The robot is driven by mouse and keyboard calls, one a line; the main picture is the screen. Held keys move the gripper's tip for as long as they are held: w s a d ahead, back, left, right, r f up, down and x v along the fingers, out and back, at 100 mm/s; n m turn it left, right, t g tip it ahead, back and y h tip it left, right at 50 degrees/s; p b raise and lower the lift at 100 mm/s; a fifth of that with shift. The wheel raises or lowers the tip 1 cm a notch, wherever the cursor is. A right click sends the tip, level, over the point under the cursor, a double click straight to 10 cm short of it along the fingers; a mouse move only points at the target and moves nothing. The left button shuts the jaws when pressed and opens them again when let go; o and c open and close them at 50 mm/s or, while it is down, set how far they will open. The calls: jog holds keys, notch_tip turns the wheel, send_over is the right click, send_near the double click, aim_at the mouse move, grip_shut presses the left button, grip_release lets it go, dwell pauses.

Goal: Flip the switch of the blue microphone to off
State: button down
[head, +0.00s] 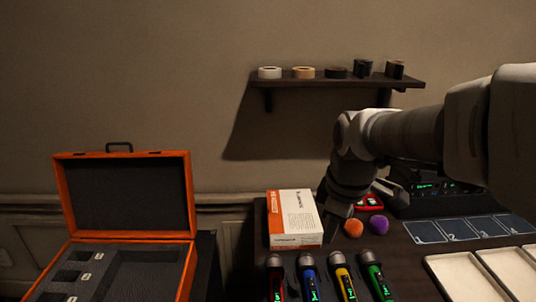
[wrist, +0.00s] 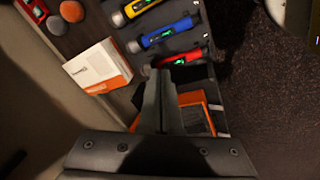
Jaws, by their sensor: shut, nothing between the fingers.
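The blue microphone (head: 308,282) lies at the bottom of the head view, between the red microphone (head: 275,282) and the yellow microphone (head: 343,281). In the wrist view the blue microphone (wrist: 166,35) lies across the top, with a small green light on its dark panel. The exact switch position is too small to tell. My gripper (head: 328,226) is shut and empty, pointing down beside the white-and-orange box in the head view. In the wrist view my gripper (wrist: 158,74) appears just below the head end of the red microphone, with the blue one beyond it.
A green microphone (head: 376,280) lies right of the yellow one. The white-and-orange box (head: 294,220) stands behind the microphones. An orange ball (head: 353,228) and purple ball (head: 379,225) sit nearby. An open orange case (head: 186,270) is at left. Numbered cards and white trays are at right.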

aim_at(311, 278)
jog(key=w+f+n+g+b, duration=0.1)
jog(key=w+f+n+b, duration=0.1)
jog(key=w+f+n, duration=0.4)
notch_tip(311, 278, down, 2)
jog(key=shift+w+f, duration=0.25)
jog(key=shift+w, duration=0.15)
jog(key=f+b, duration=0.1)
jog(key=f, duration=0.3)
jog(key=w+f+b, duration=0.1)
jog(key=f, duration=0.4)
jog(key=f+b, duration=0.1)
jog(key=f, duration=0.4)
jog(key=shift+w, duration=0.3)
